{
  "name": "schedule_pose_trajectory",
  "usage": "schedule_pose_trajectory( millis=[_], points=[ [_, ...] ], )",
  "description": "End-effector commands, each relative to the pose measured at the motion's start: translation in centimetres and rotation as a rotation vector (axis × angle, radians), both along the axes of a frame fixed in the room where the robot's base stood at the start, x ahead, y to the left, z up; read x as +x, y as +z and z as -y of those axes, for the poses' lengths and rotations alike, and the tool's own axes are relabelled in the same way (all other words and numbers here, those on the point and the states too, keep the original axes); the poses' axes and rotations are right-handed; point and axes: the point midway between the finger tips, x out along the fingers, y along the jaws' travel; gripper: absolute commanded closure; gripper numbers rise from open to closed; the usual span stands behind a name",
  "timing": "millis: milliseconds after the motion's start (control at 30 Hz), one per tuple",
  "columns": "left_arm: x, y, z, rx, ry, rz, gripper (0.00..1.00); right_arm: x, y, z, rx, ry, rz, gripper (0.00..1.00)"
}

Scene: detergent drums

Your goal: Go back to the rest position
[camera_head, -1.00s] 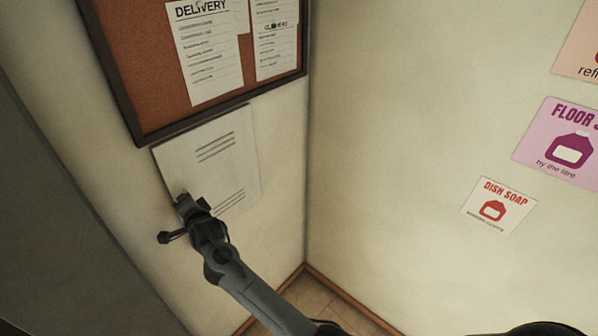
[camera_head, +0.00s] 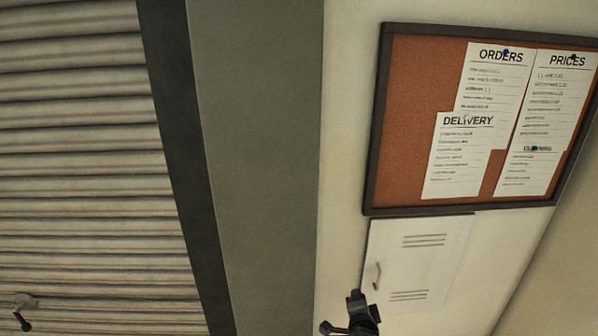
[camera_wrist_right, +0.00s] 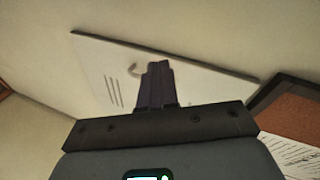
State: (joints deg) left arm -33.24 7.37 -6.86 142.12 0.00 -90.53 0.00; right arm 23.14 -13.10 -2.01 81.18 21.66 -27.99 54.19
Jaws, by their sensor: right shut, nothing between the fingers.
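My right gripper (camera_head: 356,297) shows at the bottom of the head view, with its fingers pointing up. In the right wrist view its dark fingers (camera_wrist_right: 157,78) are together and hold nothing. Beyond them is a flat white wall cabinet (camera_wrist_right: 200,83) with slots and a small handle (camera_wrist_right: 133,70). In the head view the cabinet (camera_head: 425,258) looks shut, and the gripper appears just below its handle (camera_head: 377,276). I cannot tell whether the fingers touch the cabinet. My left gripper is not in view.
A cork board (camera_head: 415,90) with pinned lists hangs above the cabinet. A grey post (camera_head: 255,150) stands left of them, then a ribbed shutter (camera_head: 90,150) with a small handle-like part (camera_head: 22,301) low down. The space in front of the post and shutter looks clear.

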Motion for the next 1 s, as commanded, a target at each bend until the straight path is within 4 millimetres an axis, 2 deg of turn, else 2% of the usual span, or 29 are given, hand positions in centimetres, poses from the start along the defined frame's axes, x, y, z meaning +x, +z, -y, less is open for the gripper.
schedule_pose_trajectory(
  millis=[167, 267, 300, 467, 500, 600, 700, 800, 900, 1000],
  points=[
    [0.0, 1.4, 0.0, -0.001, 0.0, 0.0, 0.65, -7.4, -4.4, 1.8, -0.197, 0.153, -0.204, 1.0],
    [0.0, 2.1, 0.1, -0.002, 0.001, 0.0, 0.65, -13.5, -6.6, 2.4, -0.345, 0.296, -0.347, 1.0],
    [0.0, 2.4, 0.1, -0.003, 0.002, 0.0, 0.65, -16.2, -7.2, 2.6, -0.407, 0.361, -0.404, 1.0],
    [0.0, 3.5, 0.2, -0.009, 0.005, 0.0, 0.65, -27.0, -8.4, 2.5, -0.639, 0.644, -0.61, 1.0],
    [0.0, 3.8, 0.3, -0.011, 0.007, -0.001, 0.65, -29.5, -8.3, 2.5, -0.692, 0.714, -0.653, 1.0],
    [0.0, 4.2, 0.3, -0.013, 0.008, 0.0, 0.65, -35.1, -7.8, 2.4, -0.799, 0.876, -0.742, 1.0],
    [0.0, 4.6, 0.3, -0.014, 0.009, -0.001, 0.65, -39.3, -7.0, 2.3, -0.878, 1.007, -0.805, 1.0],
    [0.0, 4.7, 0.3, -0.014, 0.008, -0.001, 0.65, -42.2, -6.4, 2.3, -0.931, 1.099, -0.844, 1.0],
    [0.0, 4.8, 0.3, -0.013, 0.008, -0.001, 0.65, -43.8, -5.9, 2.3, -0.959, 1.153, -0.865, 1.0],
    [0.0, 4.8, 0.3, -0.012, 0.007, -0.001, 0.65, -44.4, -5.8, 2.3, -0.971, 1.176, -0.875, 1.0]
  ],
)
